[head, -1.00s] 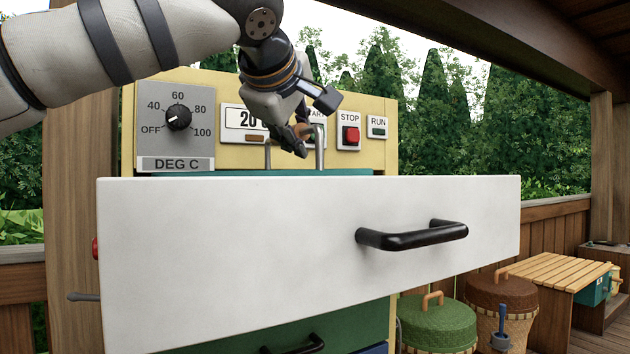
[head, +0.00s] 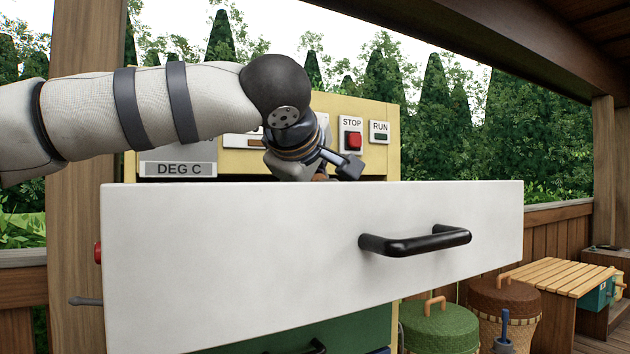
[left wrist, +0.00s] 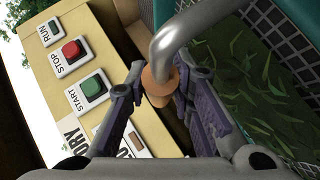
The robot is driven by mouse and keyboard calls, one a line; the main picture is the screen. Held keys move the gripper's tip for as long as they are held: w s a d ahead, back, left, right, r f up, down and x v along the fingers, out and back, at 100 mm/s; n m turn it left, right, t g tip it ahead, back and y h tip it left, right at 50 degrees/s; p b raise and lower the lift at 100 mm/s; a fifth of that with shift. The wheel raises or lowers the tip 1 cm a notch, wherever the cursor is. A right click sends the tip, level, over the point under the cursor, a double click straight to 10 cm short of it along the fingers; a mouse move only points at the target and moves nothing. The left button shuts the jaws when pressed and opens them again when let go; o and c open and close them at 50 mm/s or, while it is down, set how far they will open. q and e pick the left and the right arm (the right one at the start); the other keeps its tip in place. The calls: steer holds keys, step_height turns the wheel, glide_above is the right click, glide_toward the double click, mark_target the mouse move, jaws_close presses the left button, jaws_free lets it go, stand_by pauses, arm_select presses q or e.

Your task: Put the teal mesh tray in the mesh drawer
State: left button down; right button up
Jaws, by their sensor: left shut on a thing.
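The white front of the pulled-out drawer (head: 230,255), with a black bar handle (head: 415,242), fills the middle of the head view. My left gripper (left wrist: 162,88) is shut on the tan grip (left wrist: 158,82) of a bent metal handle (left wrist: 195,28). The teal mesh tray (left wrist: 259,18) shows beside and below it in the left wrist view, with loose green leaves (left wrist: 262,92) inside. In the head view, my left wrist is just behind the drawer front's top edge, which hides the fingertips, the tray and the drawer's inside. My right gripper is out of view.
The yellow machine panel (head: 335,108) with a red STOP button (head: 353,141) stands close behind my left gripper. A green-lidded basket (head: 438,328), a brown-lidded basket (head: 503,298) and a slatted wooden table (head: 553,275) stand lower right.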

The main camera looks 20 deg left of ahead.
arm_select(q)
steer(key=shift+d+f, duration=0.1)
steer(key=shift+f, duration=0.35)
steer(key=c, duration=1.4)
jaws_free()
steer(key=shift+f, duration=0.15)
steer(key=shift+c, duration=0.2)
steer(key=shift+o, duration=0.2)
steer(key=shift+w+f, duration=0.1)
steer(key=shift+f, duration=0.15)
steer(key=shift+g, duration=0.3)
steer(key=r+v, duration=0.1)
steer(key=v, duration=1.2)
steer(key=shift+w+r, duration=0.15)
steer(key=shift+w, duration=0.1)
